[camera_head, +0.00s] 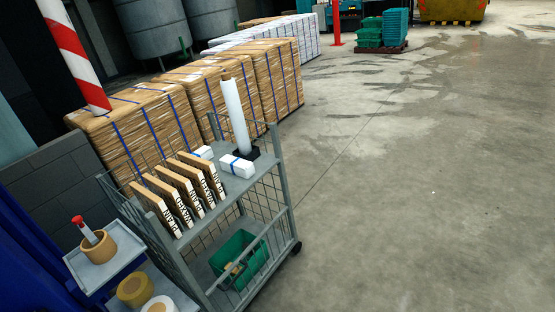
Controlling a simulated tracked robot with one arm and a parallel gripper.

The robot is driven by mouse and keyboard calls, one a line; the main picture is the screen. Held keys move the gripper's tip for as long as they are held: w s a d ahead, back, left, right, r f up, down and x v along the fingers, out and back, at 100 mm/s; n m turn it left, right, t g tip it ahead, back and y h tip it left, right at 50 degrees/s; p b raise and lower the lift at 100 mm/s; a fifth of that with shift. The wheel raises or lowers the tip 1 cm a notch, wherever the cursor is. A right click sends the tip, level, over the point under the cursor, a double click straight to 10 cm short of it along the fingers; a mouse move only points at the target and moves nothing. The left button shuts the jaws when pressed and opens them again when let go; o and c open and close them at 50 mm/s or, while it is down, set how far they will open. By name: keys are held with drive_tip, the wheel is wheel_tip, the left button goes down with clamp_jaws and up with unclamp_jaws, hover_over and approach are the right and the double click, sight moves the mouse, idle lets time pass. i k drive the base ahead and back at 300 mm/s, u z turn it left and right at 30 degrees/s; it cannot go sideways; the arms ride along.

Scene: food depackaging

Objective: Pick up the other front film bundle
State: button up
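A second white bundle (203,152) lies farther back and is partly hidden behind the upright boards. I cannot tell for sure which of these is the film bundle of the task. A tall white film roll (234,115) stands upright in a black holder behind the banded bundle. My gripper is not in view, and neither white bundle is seen to be held.
Several labelled boards (180,190) stand on the trolley's left half. A green crate (238,259) is on its lower shelf. A side stand (101,266) holds tape rolls. Wrapped, blue-strapped stacks (150,125) stand behind. The concrete floor at right is open.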

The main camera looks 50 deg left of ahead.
sight(245, 169)
drive_tip(key=u, duration=0.25)
drive_tip(key=i, duration=1.3)
drive_tip(key=u, duration=1.2)
drive_tip(key=i, duration=0.95)
drive_tip(key=u, duration=0.9)
drive_tip(key=i, duration=0.5)
drive_tip(key=u, duration=0.25)
